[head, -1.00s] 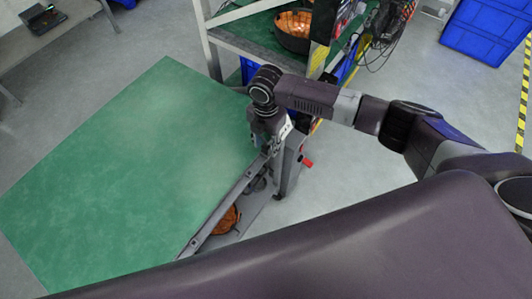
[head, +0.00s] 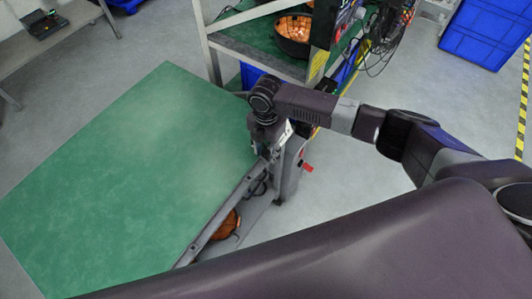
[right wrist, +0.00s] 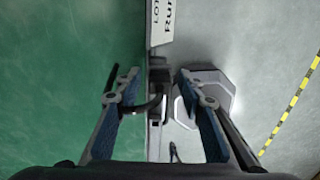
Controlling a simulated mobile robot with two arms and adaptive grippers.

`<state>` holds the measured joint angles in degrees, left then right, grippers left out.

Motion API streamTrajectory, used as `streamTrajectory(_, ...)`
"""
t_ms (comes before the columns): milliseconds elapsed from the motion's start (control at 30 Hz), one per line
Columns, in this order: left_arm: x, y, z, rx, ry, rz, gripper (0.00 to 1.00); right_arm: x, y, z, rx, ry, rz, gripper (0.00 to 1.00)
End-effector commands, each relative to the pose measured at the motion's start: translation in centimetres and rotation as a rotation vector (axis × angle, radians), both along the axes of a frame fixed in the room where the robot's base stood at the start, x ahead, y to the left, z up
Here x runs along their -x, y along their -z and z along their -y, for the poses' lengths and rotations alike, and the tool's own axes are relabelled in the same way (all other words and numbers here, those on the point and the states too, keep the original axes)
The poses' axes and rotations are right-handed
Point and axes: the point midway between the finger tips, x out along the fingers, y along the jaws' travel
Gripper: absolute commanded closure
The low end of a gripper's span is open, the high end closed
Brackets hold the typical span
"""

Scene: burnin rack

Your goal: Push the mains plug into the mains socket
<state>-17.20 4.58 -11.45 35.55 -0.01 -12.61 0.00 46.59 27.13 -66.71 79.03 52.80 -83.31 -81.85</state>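My right gripper (head: 264,148) points down at a narrow grey frame beside the green mat, in the middle of the head view. In the right wrist view my right gripper (right wrist: 157,78) has its two blue-padded fingers well apart. A dark curved cable or plug-like piece (right wrist: 155,104) shows between the fingers, beside a thin grey edge; I cannot tell whether a finger touches it. I cannot make out the mains plug or the mains socket for certain in either view. My left gripper is not in view.
A rack with a bowl (head: 293,35) and cables stands behind. A blue crate (head: 490,30) is at top right.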

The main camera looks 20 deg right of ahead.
Motion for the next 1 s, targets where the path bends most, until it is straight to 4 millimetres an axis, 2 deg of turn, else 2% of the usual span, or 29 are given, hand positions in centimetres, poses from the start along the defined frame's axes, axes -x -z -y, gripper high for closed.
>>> streamTrajectory(1000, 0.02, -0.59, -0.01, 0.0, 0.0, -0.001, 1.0, -0.03, 0.01, -0.03, -0.001, 0.0, 0.001, 0.64)
